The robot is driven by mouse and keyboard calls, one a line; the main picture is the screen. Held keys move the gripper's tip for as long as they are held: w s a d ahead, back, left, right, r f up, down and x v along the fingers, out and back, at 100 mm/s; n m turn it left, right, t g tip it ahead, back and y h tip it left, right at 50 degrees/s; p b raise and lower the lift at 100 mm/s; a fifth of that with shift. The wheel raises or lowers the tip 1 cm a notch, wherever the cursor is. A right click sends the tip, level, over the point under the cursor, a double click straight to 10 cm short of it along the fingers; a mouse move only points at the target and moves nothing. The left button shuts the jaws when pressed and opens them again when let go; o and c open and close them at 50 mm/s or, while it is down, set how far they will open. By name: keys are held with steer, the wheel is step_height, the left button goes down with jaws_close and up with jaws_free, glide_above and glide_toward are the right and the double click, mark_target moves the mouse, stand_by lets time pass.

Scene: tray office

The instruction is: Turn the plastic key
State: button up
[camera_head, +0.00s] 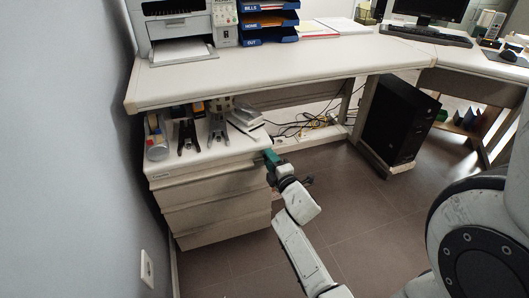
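The white drawer cabinet (212,196) stands under the desk at the left, with its drawers shut. My gripper (265,158), with a teal part near its end, is at the cabinet's upper right front corner, by the top drawer. It seems to touch or nearly touch the front there. I cannot make out the plastic key; my gripper may hide it. The fingers are too small and too covered to show whether they are open or shut, or hold anything.
A black computer tower (400,122) stands to the right. Loose cables lie behind. The brown floor (350,215) is clear in front.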

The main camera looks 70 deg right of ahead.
steer(key=shift+o, duration=0.3)
steer(key=shift+a, duration=0.1)
steer(key=p+v, duration=0.2)
steer(key=v, duration=0.8)
steer(key=shift+s+a, duration=0.2)
steer(key=shift+s, duration=0.1)
